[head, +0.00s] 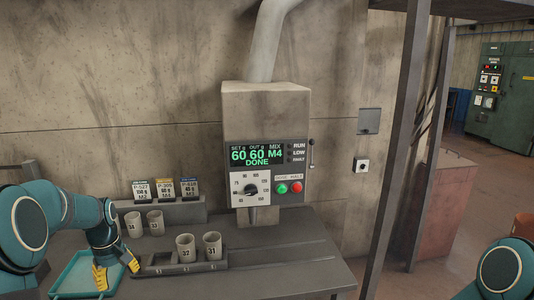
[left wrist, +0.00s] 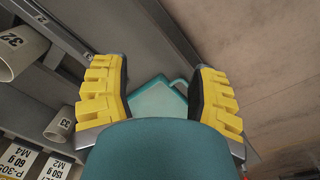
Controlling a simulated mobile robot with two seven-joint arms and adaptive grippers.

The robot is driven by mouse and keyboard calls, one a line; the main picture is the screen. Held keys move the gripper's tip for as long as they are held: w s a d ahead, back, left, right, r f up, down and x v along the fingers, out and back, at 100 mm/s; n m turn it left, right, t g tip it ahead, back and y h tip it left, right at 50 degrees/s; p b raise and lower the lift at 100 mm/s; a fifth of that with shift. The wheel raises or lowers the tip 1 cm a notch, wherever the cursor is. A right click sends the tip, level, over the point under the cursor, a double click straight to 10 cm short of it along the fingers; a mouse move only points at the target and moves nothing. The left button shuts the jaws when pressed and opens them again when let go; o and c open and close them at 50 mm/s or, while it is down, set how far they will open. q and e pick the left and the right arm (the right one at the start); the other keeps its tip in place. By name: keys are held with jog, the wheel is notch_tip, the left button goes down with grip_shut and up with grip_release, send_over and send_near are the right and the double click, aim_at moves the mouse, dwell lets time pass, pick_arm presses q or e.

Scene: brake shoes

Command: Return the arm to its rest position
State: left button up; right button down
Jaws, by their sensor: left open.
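My left gripper (head: 116,270) is at the lower left in the head view, at the left end of the dark holder and over the right part of a teal tray (head: 73,270). Its yellow ribbed fingers stand apart with nothing between them. In the left wrist view the open fingers (left wrist: 158,98) frame part of a teal object, probably the tray. My left arm reaches in from the left edge, bent downward. Only a teal joint of my right arm (head: 507,272) shows at the lower right; its gripper is out of frame.
Two grey numbered cups (head: 186,247) (head: 212,245) stand in the dark holder (head: 160,270), close right of the gripper. Two more (head: 133,226) (head: 155,223) stand behind, before the label cards (head: 163,190). The dispenser (head: 265,110) reads DONE. A post (head: 402,150) stands right of the table.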

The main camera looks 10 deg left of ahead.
pick_arm(q)
jog(key=w+d+f+m+h, duration=0.1)
jog(key=d+f+m, duration=0.3)
jog(key=d+f, duration=1.15)
jog(key=s+d+f+m+h, duration=0.1)
jog(key=s+d+f+m, duration=0.2)
jog(key=s+d, duration=0.4)
jog(key=s+d+f+m+t+h, duration=0.1)
jog(key=s+d+f+m, duration=0.2)
jog(key=d, duration=1.1)
jog(key=s+f, duration=0.2)
jog(key=s, duration=0.3)
jog(key=shift+s+d+h, duration=0.25)
jog(key=shift+s+h, duration=0.05)
